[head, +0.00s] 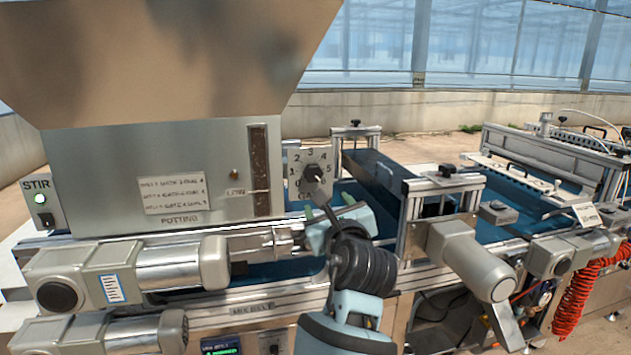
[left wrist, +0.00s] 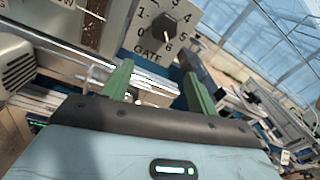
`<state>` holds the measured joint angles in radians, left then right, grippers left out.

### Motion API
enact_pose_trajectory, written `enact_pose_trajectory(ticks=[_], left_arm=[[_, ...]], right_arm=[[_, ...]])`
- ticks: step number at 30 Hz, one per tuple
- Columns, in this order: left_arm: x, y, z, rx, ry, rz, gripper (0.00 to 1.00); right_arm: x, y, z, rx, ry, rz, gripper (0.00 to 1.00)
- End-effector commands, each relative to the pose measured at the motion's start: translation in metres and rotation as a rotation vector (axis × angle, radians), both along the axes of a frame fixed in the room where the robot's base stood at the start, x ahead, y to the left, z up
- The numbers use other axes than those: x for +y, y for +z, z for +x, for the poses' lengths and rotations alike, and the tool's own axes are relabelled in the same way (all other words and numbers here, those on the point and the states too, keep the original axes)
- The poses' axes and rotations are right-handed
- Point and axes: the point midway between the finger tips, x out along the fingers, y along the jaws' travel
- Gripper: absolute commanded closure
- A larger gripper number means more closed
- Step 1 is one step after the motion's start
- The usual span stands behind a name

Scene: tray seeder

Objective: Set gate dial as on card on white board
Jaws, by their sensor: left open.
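The gate dial (head: 314,173) is a dark knob on a pale plate numbered 0 to 6. It also shows in the left wrist view (left wrist: 161,27), where its white mark points down towards the 6. My left gripper (head: 340,202) is open and empty, just below and in front of the dial plate. In the left wrist view, the green fingers (left wrist: 154,72) point up at the plate, apart from the knob. A white board (head: 173,194) with several printed lines is on the potting hopper's front; its text is too small to read surely. My right gripper is out of view.
The potting hopper (head: 90,150) stands left of the dial, with a vertical level slot (head: 259,170). Grey motors (head: 180,263) jut out below. Blue conveyor belts run behind and to the right. A frame with a motor (head: 470,258) stands right of my arm.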

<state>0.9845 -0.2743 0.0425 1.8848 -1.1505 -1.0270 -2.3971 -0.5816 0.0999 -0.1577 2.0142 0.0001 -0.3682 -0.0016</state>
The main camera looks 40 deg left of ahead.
Motion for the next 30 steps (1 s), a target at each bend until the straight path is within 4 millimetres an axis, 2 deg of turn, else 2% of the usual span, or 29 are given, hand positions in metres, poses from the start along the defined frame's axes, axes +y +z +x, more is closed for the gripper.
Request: enact_pose_trajectory(ticks=[1, 3, 6, 14, 24, 30], left_arm=[[0.002, 0.012, -0.001, 0.014, 0.018, 0.023, 0.41], [0.003, 0.023, -0.002, 0.032, 0.036, 0.049, 0.41], [0.004, 0.03, -0.004, 0.046, 0.047, 0.065, 0.41], [0.01, 0.03, 0.001, 0.048, 0.049, 0.068, 0.41], [0.047, 0.03, 0.032, 0.046, 0.048, 0.066, 0.41], [0.061, 0.03, 0.044, 0.047, 0.047, 0.067, 0.41]], right_arm=[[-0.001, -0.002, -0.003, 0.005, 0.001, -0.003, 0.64], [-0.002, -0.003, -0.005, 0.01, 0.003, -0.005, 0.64], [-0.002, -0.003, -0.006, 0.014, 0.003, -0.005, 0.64], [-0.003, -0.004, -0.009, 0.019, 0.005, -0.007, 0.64], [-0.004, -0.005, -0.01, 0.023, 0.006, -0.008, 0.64], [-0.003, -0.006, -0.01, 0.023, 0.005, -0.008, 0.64]])
